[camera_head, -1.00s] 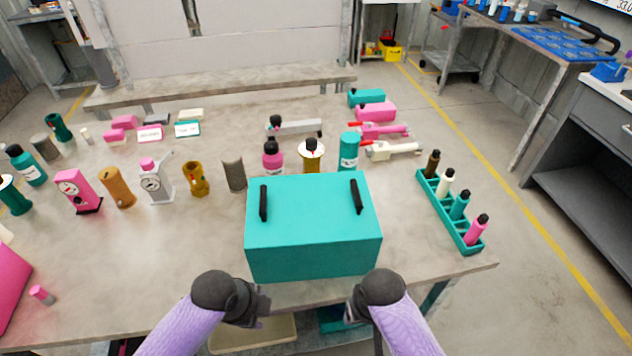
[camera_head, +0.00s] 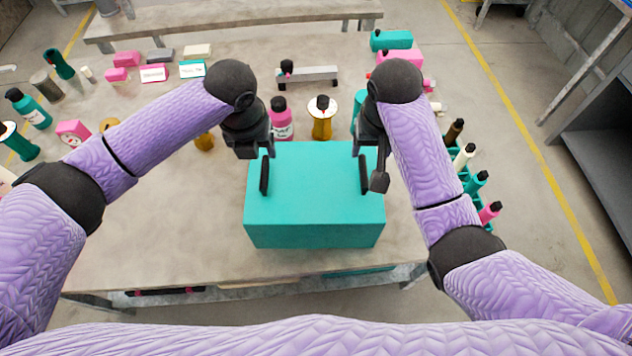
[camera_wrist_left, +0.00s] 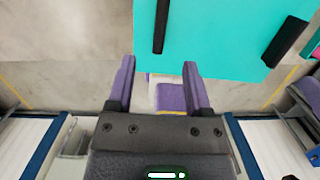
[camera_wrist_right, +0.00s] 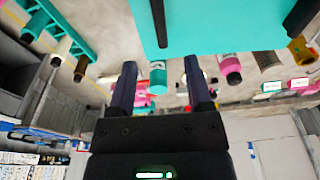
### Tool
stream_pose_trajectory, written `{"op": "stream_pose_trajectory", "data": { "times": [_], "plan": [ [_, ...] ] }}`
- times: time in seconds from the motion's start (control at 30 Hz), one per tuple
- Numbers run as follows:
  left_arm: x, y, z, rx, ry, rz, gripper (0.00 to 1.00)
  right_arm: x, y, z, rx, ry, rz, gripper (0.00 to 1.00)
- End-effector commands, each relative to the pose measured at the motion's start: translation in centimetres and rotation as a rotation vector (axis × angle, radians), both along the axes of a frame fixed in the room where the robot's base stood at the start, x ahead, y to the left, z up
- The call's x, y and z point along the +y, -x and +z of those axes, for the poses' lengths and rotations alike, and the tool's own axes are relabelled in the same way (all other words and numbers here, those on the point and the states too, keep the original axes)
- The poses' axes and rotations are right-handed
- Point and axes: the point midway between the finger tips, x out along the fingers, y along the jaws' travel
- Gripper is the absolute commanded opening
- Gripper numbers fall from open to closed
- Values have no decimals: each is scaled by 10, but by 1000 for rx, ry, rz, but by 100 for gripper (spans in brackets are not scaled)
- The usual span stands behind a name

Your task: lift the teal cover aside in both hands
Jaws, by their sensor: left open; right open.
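The teal cover (camera_head: 315,215) is a box sitting on the table, with two black handles on top, the left handle (camera_head: 264,176) and the right handle (camera_head: 363,174). My left gripper (camera_head: 256,150) is open near the far end of the left handle. In the left wrist view its empty fingers (camera_wrist_left: 160,78) point toward the handle (camera_wrist_left: 160,25), apart from it. My right gripper (camera_head: 372,155) is open beside the right handle. In the right wrist view its fingers (camera_wrist_right: 159,78) are empty, with the handle (camera_wrist_right: 160,22) beyond them. The cover's underside is hidden.
A pink bottle (camera_head: 281,120) and an amber one (camera_head: 322,117) stand just behind the cover. A teal rack of bottles (camera_wrist_right: 62,28) is to the right, partly behind my right arm. Several pumps and blocks stand at left. Bare tabletop lies left of the cover.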

Motion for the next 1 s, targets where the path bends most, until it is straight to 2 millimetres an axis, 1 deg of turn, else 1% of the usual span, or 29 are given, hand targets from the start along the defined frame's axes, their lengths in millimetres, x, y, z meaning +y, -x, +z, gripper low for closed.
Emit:
{"op": "stream_pose_trajectory", "data": {
  "times": [0.17, 0.27, 0.5, 0.6, 0.7, 0.83, 1.0],
  "plan": [
    [-1, 0, -2, 0, 2, 3, 65, 0, 0, -2, 1, 0, 0, 65],
    [-1, -1, -12, 3, 4, 5, 65, 0, -1, -12, 3, 0, 0, 65],
    [-1, -8, -57, 3, 3, 6, 65, 0, -8, -57, 4, 1, -1, 65],
    [-1, -10, -74, 3, 3, 7, 65, 0, -10, -74, 4, 1, 0, 65],
    [-1, -12, -87, 2, 3, 7, 65, 0, -13, -87, 2, 1, 0, 65],
    [-1, -14, -97, 0, 4, 5, 65, 0, -14, -97, 1, 1, 1, 65],
    [0, -14, -99, -1, 3, 5, 65, 0, -15, -99, -2, 0, 1, 65]
  ]
}}
